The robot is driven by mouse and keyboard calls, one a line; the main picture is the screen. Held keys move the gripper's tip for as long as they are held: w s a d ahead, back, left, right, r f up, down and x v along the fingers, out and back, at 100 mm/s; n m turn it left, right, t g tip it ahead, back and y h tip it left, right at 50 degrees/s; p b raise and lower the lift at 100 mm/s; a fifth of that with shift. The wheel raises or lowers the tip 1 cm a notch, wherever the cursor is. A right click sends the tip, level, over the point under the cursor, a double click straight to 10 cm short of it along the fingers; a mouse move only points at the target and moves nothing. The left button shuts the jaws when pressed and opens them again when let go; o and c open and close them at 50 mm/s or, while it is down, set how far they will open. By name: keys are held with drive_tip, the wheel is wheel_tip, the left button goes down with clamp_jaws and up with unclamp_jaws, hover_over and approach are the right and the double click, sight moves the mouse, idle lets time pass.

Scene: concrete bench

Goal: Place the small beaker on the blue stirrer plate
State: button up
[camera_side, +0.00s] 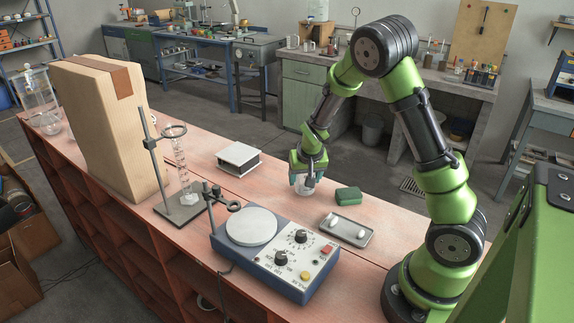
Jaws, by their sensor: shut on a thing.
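The small clear beaker (304,188) is at the far middle of the reddish bench, under my gripper (307,178). My gripper points down and is shut on the beaker; the fingers hide its upper part. I cannot tell whether the beaker's base touches the bench. The blue stirrer plate (290,283) sits nearer the camera, to the lower left of the beaker. Its round pale top (251,226) is bare, and its front panel carries knobs and buttons.
A green sponge (348,196) and a grey tray (330,234) with small white items lie right of the beaker. A white-topped block (239,157) lies to its left.

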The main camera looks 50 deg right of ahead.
wheel_tip(320, 180, up, 9)
drive_tip(key=n+y, duration=0.6)
drive_tip(key=n, duration=1.1)
hover_over(248, 224)
drive_tip(key=shift+w+d+r, duration=0.1)
drive_tip(key=shift+d+r, duration=0.05)
drive_tip(key=shift+d, duration=0.2)
drive_tip(key=shift+a+f+n, duration=0.25)
drive_tip(key=shift+a+n, duration=0.05)
drive_tip(key=shift+n, duration=0.2)
drive_tip(key=shift+f, duration=1.2)
drive_tip(key=shift+f, duration=0.1)
drive_tip(key=o, duration=1.1)
drive_tip(key=shift+o, duration=0.2)
